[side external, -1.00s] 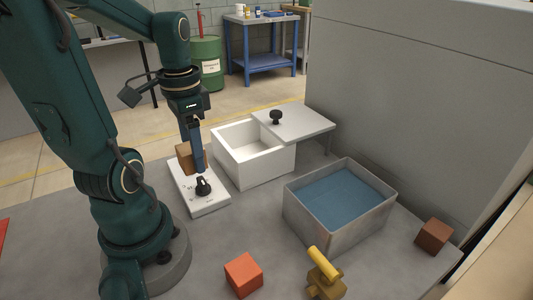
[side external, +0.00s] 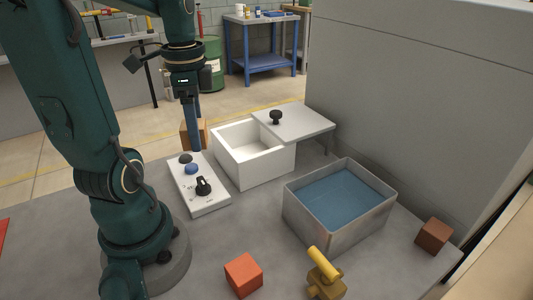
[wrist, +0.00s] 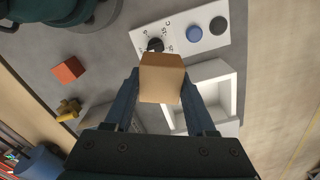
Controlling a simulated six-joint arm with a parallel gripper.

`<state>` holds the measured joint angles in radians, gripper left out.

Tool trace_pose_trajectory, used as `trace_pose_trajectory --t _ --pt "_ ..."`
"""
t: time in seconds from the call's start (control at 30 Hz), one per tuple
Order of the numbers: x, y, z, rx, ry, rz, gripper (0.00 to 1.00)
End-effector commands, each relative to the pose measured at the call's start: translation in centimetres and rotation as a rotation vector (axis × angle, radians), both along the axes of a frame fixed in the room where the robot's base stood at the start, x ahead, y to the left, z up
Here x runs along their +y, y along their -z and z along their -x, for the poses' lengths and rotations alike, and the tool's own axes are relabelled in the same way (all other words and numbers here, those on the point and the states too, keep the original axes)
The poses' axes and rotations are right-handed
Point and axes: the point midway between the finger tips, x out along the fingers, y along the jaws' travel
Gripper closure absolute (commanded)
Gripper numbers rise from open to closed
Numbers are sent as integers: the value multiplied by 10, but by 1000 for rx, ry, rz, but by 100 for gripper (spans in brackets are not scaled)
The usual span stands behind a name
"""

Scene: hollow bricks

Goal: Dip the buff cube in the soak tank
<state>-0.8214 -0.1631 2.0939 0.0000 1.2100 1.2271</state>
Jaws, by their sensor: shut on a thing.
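My gripper (wrist: 160,95) is shut on the buff cube (wrist: 161,80), which sits between the two blue fingers in the wrist view. In the side view the cube (side external: 186,136) is partly hidden behind a finger. It hangs in the air above the far end of the white control panel (side external: 211,201), left of the white open box. The soak tank is likely the grey metal bin of blue liquid (side external: 339,196), right of centre on the table, well away from the cube. Its liquid surface is clear.
The white box (side external: 231,161) has a grey lid (side external: 301,124) with a black knob beside it. An orange-red cube (side external: 243,275), a brass valve with a yellow handle (side external: 323,272) and a brown cube (side external: 434,236) stand around the tank. A tall grey wall rises behind it.

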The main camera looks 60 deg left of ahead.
Motion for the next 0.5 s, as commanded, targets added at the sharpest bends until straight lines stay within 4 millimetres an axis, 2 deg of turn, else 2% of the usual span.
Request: trace_pose_trajectory --t 0.1,0.27,0.5 --pt "4 -15 -25 -1 242 0 100" --pt "-1 -31 -63 1 585 1 100" --pt "-32 -45 -121 2 1088 3 100"
